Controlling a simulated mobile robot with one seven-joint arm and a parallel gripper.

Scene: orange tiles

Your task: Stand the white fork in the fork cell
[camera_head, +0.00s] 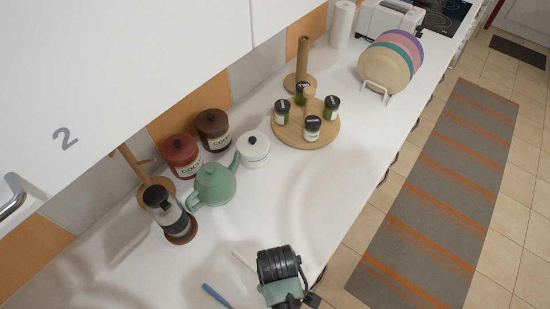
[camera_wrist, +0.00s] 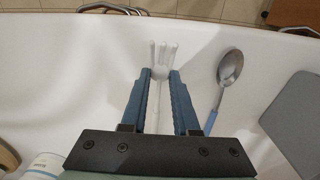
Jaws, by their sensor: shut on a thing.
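In the wrist view the white fork (camera_wrist: 162,58) lies between the two blue fingers of my gripper (camera_wrist: 160,80), its tines pointing to the top of the picture past the fingertips. My gripper is shut on it; whether the fork touches the counter I cannot tell. In the head view my gripper (camera_head: 288,300) is at the bottom, low over the counter, and the fork's white handle (camera_head: 242,259) shows to its left. The tines are hidden there. I cannot make out a fork cell in either view.
A spoon with a blue handle (camera_wrist: 229,70) lies right of the fork. A flat grey piece (camera_wrist: 296,112) is farther right. A green teapot (camera_head: 214,185), coffee press (camera_head: 167,209), canisters and a round spice tray (camera_head: 325,140) stand farther back. The white counter (camera_head: 330,190) between is clear.

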